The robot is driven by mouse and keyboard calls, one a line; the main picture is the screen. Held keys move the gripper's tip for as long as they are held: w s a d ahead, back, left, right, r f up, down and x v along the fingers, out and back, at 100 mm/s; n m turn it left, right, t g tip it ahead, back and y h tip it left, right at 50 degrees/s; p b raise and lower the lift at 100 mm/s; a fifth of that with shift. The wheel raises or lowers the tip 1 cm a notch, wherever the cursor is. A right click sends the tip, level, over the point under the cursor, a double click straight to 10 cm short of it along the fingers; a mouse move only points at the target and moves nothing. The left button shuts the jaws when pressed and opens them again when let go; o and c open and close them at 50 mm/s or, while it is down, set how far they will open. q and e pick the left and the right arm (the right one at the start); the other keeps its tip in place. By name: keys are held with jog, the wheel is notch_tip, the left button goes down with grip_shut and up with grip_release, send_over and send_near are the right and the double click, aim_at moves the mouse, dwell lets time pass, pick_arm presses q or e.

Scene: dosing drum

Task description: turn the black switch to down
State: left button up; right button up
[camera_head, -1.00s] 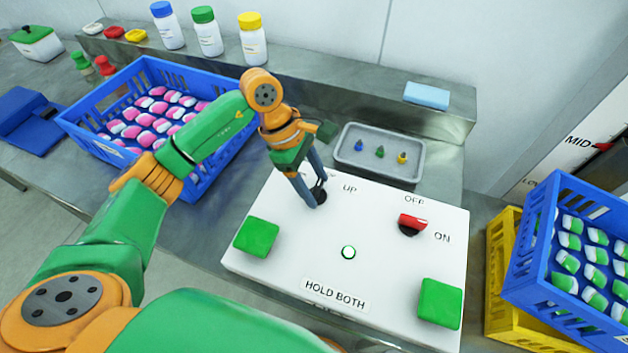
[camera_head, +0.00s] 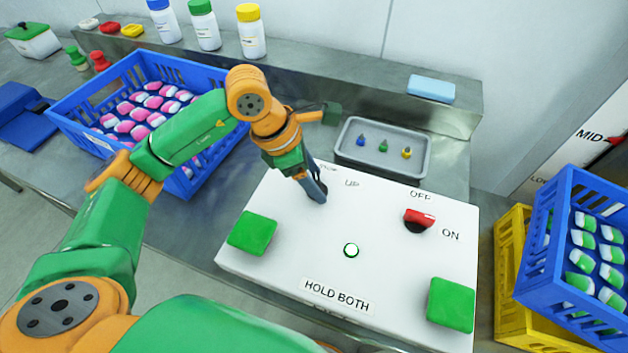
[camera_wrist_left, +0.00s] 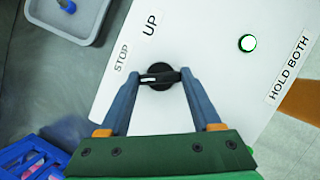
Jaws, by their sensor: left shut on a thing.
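The black switch (camera_wrist_left: 160,82) is a round knob with a bar handle on the white panel (camera_head: 290,215). In the left wrist view the bar lies across between my fingers, with a white mark toward its left end, pointing slightly below the STOP label (camera_wrist_left: 122,60). The UP label (camera_wrist_left: 150,23) is above it. No DOWN label shows. My left gripper (camera_wrist_left: 161,76) is shut on the switch, a finger at each end of the bar. In the head view my left gripper (camera_head: 320,198) largely hides the switch. My right gripper is not in view.
The panel also bears a red switch (camera_head: 419,216) by OFF and ON, green buttons at left (camera_head: 252,233) and right (camera_head: 451,304), and a small round light (camera_head: 351,250). A grey tray (camera_head: 350,165) stands behind it. Blue crates stand left (camera_head: 75,122) and right (camera_head: 538,270).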

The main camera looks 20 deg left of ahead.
pick_arm(q)
jog(key=shift+n+t+y+b, duration=0.3)
jog(key=shift+n+t+b, duration=0.35)
jog(key=shift+n, duration=0.75)
jog(key=shift+g, duration=0.25)
jog(key=o, duration=1.4)
jog(key=b+v, duration=0.1)
jog(key=v, duration=0.6)
jog(key=shift+s, duration=0.1)
